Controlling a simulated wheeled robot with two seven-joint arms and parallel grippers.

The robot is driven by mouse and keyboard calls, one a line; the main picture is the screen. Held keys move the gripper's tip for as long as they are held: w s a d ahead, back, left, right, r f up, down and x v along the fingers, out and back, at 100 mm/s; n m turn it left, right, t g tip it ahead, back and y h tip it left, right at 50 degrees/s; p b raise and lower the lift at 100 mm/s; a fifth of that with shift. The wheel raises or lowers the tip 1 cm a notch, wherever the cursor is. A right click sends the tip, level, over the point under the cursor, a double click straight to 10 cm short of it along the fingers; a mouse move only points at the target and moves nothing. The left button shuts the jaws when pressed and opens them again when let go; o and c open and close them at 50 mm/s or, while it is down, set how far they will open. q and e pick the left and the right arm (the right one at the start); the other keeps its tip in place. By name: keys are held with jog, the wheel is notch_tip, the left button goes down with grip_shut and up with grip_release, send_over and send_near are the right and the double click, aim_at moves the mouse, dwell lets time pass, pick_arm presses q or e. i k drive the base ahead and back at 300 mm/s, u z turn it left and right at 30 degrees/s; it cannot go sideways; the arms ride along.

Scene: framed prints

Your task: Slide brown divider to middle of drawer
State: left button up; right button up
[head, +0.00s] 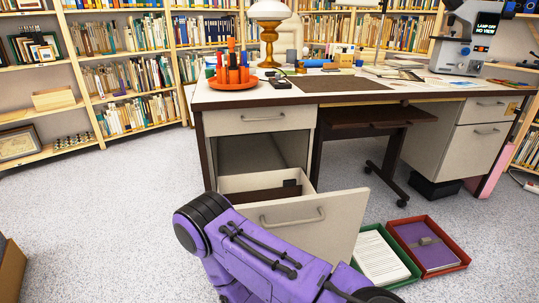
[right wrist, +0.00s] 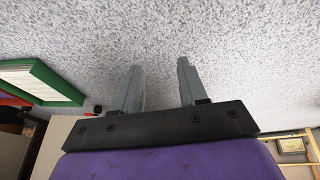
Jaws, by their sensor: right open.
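The lower left desk drawer (head: 318,218) is pulled out, its pale front with a bar handle facing me. The brown divider (head: 262,197) shows as a dark strip inside the drawer; its lower part is hidden by the drawer wall. A small dark piece (head: 290,183) stands at its right end. My right gripper (right wrist: 160,88) is open and empty in the right wrist view, its two grey fingers apart over speckled floor. In the head view, a purple arm of mine crosses in front of the drawer, with no fingers visible. My left gripper is not in view.
A green tray with papers (head: 380,258) and a red tray with a purple book (head: 428,245) lie on the floor right of the drawer. The desk (head: 440,98) stands behind, with an orange pen holder (head: 232,76) on it.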

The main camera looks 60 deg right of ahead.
aim_at(290, 190)
jog(key=i, duration=0.35)
jog(key=z, duration=0.9)
